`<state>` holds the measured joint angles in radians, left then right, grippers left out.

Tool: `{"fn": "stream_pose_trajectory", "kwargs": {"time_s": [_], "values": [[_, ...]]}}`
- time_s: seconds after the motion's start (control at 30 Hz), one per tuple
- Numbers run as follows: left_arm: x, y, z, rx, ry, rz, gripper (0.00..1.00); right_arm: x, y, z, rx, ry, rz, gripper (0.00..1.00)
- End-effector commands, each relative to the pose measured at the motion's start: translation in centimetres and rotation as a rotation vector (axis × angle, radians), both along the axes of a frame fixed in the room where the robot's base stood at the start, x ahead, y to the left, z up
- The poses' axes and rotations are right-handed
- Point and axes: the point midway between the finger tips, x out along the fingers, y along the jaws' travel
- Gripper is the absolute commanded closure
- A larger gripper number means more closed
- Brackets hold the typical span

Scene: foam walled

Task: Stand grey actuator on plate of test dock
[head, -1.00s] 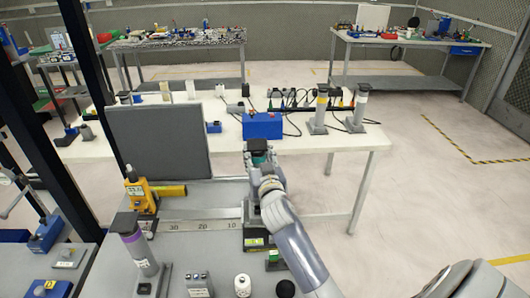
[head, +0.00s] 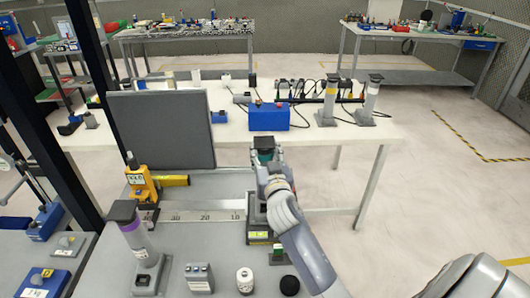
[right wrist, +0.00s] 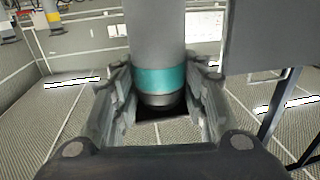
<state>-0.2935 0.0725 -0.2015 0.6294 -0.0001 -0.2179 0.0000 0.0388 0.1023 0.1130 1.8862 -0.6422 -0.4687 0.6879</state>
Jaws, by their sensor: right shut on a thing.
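The grey actuator with a teal band (right wrist: 165,77) is upright between the fingers of my right gripper (right wrist: 162,105) in the right wrist view. In the head view its dark cap (head: 263,143) shows above my right gripper (head: 268,168), which is shut on it. Below the gripper in the head view is a dark grey box with a yellow label (head: 259,237), which looks like the test dock. My wrist hides much of its top, so I cannot tell whether the actuator touches a plate. My left gripper is not in view.
A purple-banded actuator (head: 137,238) stands at the left of the bench. A yellow tool (head: 142,183), a dark upright panel (head: 162,131) and a ruler strip (head: 190,216) are nearby.

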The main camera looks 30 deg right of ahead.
Motion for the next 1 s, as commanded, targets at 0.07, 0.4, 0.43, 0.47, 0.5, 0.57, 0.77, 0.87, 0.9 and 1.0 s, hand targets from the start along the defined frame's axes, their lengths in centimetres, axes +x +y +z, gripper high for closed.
{"fn": "stream_pose_trajectory", "kwargs": {"time_s": [0.07, 0.4, 0.43, 0.47, 0.5, 0.57, 0.77, 0.87, 0.9, 1.0], "values": [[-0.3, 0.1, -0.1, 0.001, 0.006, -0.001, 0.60, 0.0, 0.0, -0.1, 0.000, 0.000, -0.001, 0.49], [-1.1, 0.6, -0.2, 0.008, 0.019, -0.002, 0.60, 0.0, 0.0, 0.0, 0.000, -0.001, 0.000, 0.40], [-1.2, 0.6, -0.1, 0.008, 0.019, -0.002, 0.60, 0.0, 0.0, 0.0, 0.000, -0.001, 0.000, 0.40], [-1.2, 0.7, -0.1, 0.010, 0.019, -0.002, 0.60, 0.0, 0.0, 0.1, -0.001, -0.001, 0.000, 0.40], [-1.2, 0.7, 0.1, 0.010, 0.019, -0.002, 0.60, 0.0, 0.0, 0.3, -0.001, -0.001, 0.000, 0.40], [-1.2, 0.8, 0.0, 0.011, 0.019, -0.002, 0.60, -0.2, 0.1, 0.2, 0.000, 0.000, 0.000, 0.40], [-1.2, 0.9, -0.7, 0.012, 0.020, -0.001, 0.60, -2.9, 1.2, 0.0, 0.002, -0.001, 0.000, 0.40], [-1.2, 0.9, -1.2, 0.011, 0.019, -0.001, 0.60, -4.8, 2.0, -0.2, 0.002, 0.000, 0.000, 0.40], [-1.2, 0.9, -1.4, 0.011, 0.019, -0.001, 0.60, -5.5, 2.3, -0.2, 0.002, 0.000, -0.001, 0.40], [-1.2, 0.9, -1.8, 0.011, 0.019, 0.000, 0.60, -7.3, 3.0, -0.2, 0.003, 0.000, 0.000, 0.40]]}}
